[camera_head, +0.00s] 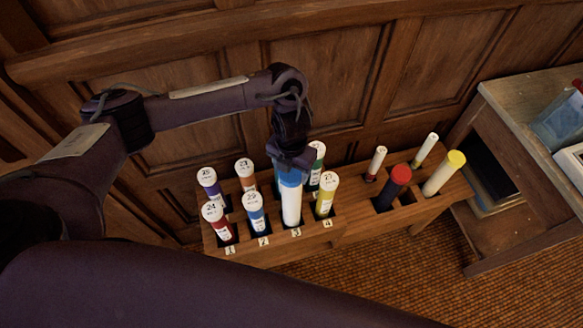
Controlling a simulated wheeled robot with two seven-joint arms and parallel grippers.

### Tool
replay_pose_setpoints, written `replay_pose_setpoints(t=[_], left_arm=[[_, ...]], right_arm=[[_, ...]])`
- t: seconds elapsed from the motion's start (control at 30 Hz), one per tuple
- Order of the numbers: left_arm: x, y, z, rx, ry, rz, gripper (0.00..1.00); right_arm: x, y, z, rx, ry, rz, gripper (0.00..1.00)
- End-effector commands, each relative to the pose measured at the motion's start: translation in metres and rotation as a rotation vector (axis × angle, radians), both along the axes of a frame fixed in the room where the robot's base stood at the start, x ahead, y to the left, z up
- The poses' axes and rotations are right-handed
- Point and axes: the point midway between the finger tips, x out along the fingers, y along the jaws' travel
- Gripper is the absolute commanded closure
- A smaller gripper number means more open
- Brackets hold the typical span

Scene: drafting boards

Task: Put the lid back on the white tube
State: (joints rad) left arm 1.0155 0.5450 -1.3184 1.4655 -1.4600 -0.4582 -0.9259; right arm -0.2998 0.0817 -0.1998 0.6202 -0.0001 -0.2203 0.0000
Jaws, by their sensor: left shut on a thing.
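My left gripper (290,160) points down over the front row of the wooden rack, in line with the label 3. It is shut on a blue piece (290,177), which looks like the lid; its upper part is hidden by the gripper. Directly below the blue piece is a white tube (291,208), upright in the rack. The blue piece and the tube overlap in this view; I cannot tell whether the lid is seated or just above. Another white tube (439,178) with a yellow top leans at the rack's right end. My right gripper is not in view.
The wooden rack (349,228) holds several numbered tubes close around the gripper, including a yellow one (325,200) and a blue one (256,218). A dark blue tube (386,195) with a red top stands farther right. Wall panelling is behind; a side table (520,100) stands right.

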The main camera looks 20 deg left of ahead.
Motion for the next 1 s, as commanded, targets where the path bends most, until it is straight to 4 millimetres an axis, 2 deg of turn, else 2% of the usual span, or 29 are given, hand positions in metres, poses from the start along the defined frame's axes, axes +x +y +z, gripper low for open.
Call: replay_pose_setpoints(t=[0.1, 0.13, 0.3, 0.5, 0.63, 1.0], left_arm=[[0.0, 0.0001, 0.0001, 0.0, 0.0, 0.0, 0.65], [0.0, 0.0001, 0.0001, 0.0, 0.0, 0.0, 0.4], [0.0, 0.0001, 0.0, 0.0, 0.0, 0.0, 0.18], [0.0, 0.0001, 0.0, 0.0, 0.0, 0.0, 0.16], [0.0, 0.0001, 0.0, 0.0, 0.0, 0.0, 0.0], [0.0001, 0.0, 0.0056, 0.0, 0.0, 0.0, 0.0]], right_arm=[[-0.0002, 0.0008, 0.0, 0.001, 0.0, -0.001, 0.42], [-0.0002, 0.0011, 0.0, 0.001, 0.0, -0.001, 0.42], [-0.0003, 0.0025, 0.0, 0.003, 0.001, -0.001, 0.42], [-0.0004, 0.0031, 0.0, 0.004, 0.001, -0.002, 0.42], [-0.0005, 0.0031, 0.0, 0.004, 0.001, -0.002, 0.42], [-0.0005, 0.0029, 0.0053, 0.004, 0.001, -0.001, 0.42]])
